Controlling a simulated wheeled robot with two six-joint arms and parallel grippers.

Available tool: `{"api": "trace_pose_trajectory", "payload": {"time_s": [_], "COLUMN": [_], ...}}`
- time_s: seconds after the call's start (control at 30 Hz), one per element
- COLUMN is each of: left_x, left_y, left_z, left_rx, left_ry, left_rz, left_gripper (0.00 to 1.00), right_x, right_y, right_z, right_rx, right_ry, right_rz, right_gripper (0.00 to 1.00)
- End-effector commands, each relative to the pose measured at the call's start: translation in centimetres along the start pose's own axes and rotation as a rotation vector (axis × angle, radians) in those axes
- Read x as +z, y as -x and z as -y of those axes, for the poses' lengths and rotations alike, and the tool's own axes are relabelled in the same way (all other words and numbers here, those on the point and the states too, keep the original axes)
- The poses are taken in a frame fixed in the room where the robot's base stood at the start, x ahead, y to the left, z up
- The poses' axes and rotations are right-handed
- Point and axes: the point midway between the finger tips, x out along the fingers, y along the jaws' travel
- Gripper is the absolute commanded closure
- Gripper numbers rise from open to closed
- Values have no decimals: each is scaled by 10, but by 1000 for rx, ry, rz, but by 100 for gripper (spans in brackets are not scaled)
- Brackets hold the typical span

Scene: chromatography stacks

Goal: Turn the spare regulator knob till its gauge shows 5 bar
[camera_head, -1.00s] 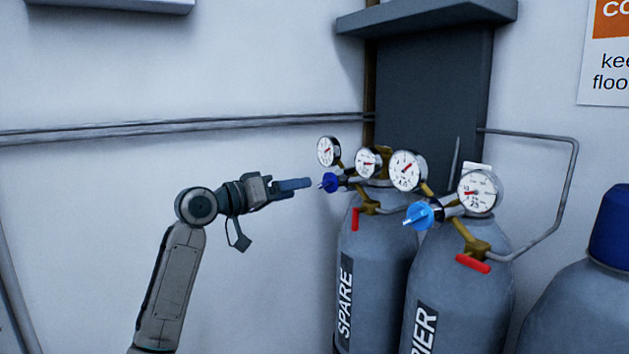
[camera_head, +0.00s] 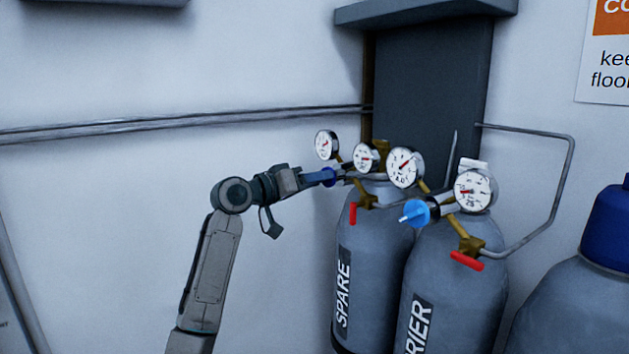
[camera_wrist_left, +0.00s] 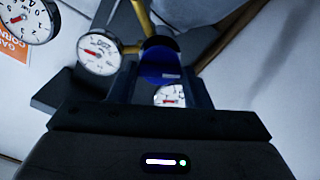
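The spare regulator's dark blue knob (camera_head: 329,176) sticks out to the left above the grey cylinder labelled SPARE (camera_head: 350,262). Two round white gauges, one at the far left (camera_head: 326,145) and one beside it (camera_head: 366,157), sit by this knob; their readings are too small to tell. My left gripper (camera_head: 322,177) is at the knob, its fingers pointing right. In the left wrist view the knob (camera_wrist_left: 160,62) lies between the fingertips, which look open around it; contact is unclear. A gauge (camera_wrist_left: 170,96) shows between the fingers. My right gripper is out of view.
The neighbouring cylinder has a light blue knob (camera_head: 416,214), a gauge (camera_head: 474,190) and a red valve handle (camera_head: 466,261). Another red handle (camera_head: 353,213) hangs below the spare regulator. A wall pipe (camera_head: 200,122) runs behind. The space left of my arm is free.

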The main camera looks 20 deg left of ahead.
Motion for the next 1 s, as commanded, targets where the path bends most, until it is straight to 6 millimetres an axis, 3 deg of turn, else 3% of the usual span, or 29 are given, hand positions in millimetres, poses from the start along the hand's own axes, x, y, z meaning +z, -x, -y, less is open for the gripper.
{"api": "trace_pose_trajectory", "payload": {"time_s": [0.17, 0.43, 0.87, 0.9, 1.0], "left_x": [2, 3, 0, 0, 0], "left_y": [0, 0, 0, 0, 0], "left_z": [1, 2, 0, 0, 0], "left_rx": [0, 2, 1, 1, 1], "left_ry": [-27, -278, -368, -368, -367], "left_rz": [0, -1, 1, 1, 1], "left_gripper": [79, 79, 79, 54, 35], "right_x": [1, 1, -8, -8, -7], "right_y": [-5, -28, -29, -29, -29], "right_z": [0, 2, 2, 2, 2], "right_rx": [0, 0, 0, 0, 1], "right_ry": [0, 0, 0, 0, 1], "right_rz": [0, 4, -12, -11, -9], "right_gripper": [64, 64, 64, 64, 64]}}
